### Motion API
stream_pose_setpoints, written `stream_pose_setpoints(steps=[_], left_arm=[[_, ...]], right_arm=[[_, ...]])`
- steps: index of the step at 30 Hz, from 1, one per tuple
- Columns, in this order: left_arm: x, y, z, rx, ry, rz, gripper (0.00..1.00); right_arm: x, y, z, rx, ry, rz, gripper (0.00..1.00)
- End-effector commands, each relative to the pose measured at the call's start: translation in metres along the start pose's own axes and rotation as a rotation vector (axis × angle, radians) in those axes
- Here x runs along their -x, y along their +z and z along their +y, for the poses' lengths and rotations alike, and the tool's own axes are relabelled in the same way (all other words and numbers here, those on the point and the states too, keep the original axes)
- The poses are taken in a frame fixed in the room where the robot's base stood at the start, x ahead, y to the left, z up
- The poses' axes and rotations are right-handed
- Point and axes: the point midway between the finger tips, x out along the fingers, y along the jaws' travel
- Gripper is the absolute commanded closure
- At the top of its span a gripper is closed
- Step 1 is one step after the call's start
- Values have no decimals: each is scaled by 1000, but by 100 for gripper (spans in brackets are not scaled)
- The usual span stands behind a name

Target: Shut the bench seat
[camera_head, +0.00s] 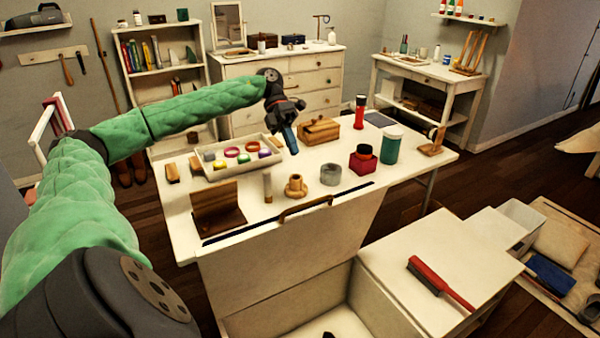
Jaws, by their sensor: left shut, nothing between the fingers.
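The bench's open seat lid (290,265) stands upright as a pale panel, with a brown handle (305,207) at its top edge. Below it the bench box (255,322) is open, and a dark item lies partly visible inside at the bottom edge of the picture. Beside the opening, at right, is a flat closed bench top (430,262) with a red-handled brush (440,283) on it. My left gripper (292,148) is shut and empty. It is above the far part of the table, beyond and apart from the lid. My right gripper is not in view.
Behind the lid a white table (340,176) holds a divided tray (213,172), a wooden box (320,131), a teal jar (391,146), a red bottle (363,160) and a dark wooden stand (217,208). Shelves and a drawer chest stand at the back.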

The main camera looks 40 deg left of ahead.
Motion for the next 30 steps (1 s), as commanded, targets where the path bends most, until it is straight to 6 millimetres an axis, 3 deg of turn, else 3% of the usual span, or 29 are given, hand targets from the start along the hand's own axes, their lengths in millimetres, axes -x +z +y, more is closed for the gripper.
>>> stream_pose_setpoints(steps=[8, 21, 30], left_arm=[[-25, -1, -1, 2, 0, 2, 100], [-102, -1, -1, 0, -2, 3, 100], [-123, 0, -24, -1, 0, -1, 100]], right_arm=[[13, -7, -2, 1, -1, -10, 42], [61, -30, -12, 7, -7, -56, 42], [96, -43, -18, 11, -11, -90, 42]])
